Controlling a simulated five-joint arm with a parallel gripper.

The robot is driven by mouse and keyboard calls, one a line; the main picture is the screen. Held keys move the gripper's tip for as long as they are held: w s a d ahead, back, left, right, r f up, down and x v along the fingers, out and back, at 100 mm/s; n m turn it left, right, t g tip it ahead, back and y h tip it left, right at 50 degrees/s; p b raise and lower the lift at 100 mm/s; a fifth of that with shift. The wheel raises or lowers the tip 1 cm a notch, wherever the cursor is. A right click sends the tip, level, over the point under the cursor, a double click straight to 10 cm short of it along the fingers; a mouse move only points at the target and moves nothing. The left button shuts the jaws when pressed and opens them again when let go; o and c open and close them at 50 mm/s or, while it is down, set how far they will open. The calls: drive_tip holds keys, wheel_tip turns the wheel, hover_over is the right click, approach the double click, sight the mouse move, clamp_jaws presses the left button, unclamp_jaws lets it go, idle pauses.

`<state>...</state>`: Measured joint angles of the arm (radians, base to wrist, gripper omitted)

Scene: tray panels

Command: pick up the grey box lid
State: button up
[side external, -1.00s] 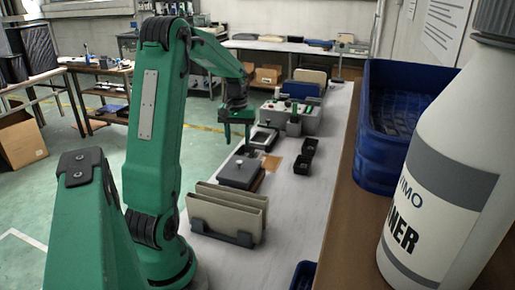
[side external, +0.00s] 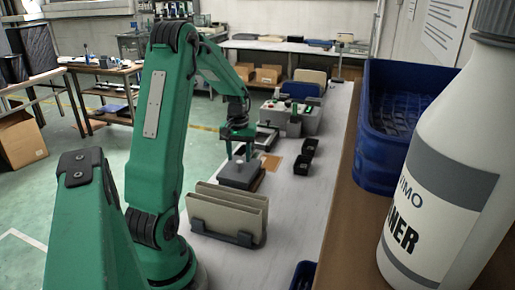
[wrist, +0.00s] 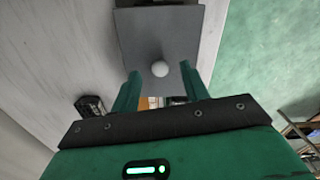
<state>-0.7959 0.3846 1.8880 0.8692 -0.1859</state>
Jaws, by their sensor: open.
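The grey box lid (side external: 243,174) is a flat dark grey square on a box on the long bench, with a small pale round knob on top. My gripper (side external: 239,156) is open and empty, pointing down over the lid. In the wrist view the green fingers of my gripper (wrist: 160,75) stand apart, one on each side of the knob. I cannot tell how far above the lid the fingertips are.
Beige panels stand in a dark rack (side external: 227,217) just in front of the lid. A blue crate (side external: 385,125) and a white bottle (side external: 440,180) stand on the right ledge.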

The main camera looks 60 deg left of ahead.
drive_tip(key=shift+f, duration=1)
drive_tip(key=shift+c, duration=0.5)
clamp_jaws()
